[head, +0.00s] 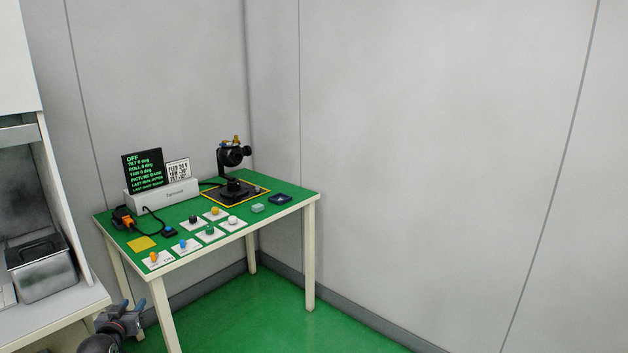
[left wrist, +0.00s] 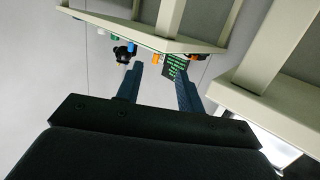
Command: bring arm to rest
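My left gripper (head: 125,315) shows at the bottom left of the head view, low beside the front left of the green-topped table (head: 268,214). In the left wrist view its two dark fingers (left wrist: 158,80) stand apart with nothing between them, so it is open and empty. The table edge and some items on it show beyond the fingers, upside down. My right gripper is in neither view.
The table carries a black gimbal camera (head: 233,156), a dark screen with green text (head: 143,172) and several coloured knobs. A bench with a metal container (head: 42,270) stands at the left, close to my left arm. Green floor (head: 290,325) is clear at the right.

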